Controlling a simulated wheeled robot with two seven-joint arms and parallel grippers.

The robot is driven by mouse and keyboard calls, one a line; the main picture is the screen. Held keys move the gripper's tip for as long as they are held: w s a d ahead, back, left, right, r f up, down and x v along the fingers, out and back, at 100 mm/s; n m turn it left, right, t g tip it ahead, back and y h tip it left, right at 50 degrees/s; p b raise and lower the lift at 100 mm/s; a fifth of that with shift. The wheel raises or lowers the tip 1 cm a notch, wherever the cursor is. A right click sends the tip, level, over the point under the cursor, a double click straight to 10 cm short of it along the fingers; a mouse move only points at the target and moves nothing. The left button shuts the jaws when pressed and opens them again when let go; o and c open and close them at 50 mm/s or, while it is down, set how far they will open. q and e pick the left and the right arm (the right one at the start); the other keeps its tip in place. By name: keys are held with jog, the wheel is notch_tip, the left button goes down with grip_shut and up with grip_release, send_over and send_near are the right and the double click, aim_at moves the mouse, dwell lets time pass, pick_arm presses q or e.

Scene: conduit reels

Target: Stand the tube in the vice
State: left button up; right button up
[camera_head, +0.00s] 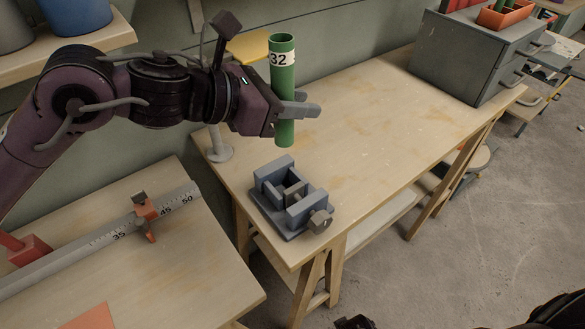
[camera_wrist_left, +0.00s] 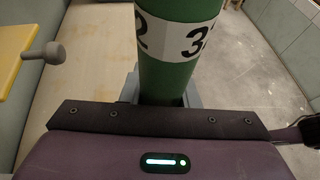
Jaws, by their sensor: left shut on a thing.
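The green tube (camera_head: 284,110), with a white band marked 32, stands upright in the air in the head view. My left gripper (camera_head: 295,108) is shut on it below the band. The tube's lower end shows just beneath the fingers, above the table. The blue-grey vice (camera_head: 290,197) sits near the table's front left corner, lower in the picture than the tube, with a gap between its jaws. The left wrist view shows the tube (camera_wrist_left: 178,70) close up, rising between the fingers; its lower end is hidden there. My right gripper's fingers are not seen.
The vice's wooden table (camera_head: 370,125) is mostly bare. A grey drawer cabinet (camera_head: 465,60) stands at its far right. A lamp-like stand (camera_head: 219,150) is left of the vice. A second bench (camera_head: 170,280) with a ruler rail (camera_head: 75,255) lies at lower left.

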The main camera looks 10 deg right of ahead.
pick_arm(q)
jog(key=shift+f, duration=6.7)
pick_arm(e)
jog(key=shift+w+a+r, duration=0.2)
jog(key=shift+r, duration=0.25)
pick_arm(q)
jog(key=shift+b, duration=0.3)
jog(key=shift+f, duration=0.1)
jog(key=o, duration=1)
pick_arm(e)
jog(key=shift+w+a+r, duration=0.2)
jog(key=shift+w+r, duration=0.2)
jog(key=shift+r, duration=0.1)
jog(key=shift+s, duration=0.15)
